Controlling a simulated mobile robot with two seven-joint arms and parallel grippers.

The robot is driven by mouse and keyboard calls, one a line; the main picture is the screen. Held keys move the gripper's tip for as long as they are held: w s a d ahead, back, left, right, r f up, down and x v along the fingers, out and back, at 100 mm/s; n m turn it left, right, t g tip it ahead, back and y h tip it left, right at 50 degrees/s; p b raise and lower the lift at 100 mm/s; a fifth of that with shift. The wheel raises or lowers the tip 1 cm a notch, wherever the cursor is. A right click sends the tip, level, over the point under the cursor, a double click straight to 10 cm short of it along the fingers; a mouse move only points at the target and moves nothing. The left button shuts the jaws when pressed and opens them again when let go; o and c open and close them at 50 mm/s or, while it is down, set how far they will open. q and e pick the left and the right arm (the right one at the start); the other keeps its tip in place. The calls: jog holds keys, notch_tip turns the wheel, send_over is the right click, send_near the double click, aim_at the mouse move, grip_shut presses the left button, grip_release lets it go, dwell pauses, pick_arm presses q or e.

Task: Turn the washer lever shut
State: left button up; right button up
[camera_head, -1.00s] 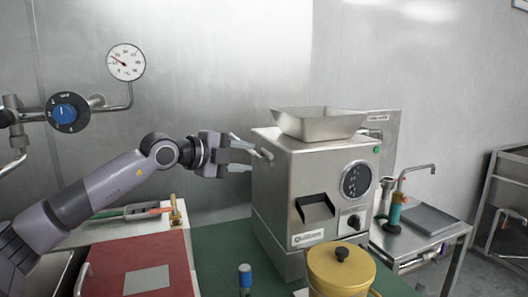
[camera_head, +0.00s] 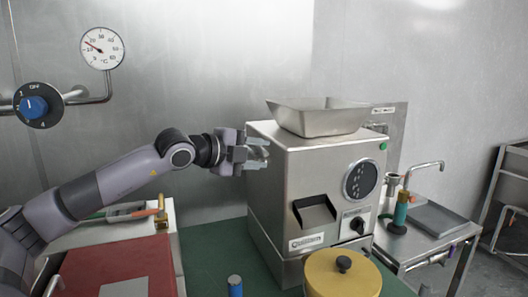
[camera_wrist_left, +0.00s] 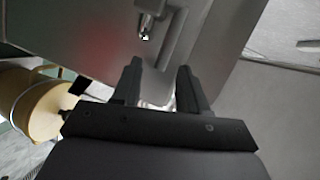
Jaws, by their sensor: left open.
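A steel bean grinder (camera_head: 272,190) stands on the green worktop. In the head view my left gripper (camera_head: 262,154) is open beside the upper part of the grinder's left side. Its fingers hide most of the small metal lever there, so I cannot tell which way the lever points. In the left wrist view both dark fingers of the left gripper (camera_wrist_left: 158,88) are spread. A chrome fitting (camera_wrist_left: 148,18) shows beyond the fingertips on the steel side. A small pale shape lies between the fingers, too blurred to name. My right gripper is not in view.
A steel hopper (camera_head: 318,118) tops the grinder. A yellow lidded canister (camera_head: 335,277) stands in front of it, also visible in the left wrist view (camera_wrist_left: 50,108). A red board (camera_head: 150,255) and a blue-topped object (camera_head: 235,283) are near the front. A steel side table (camera_head: 440,220) is at right.

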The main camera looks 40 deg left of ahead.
pick_arm(q)
jog(key=shift+w, duration=0.2)
grip_shut()
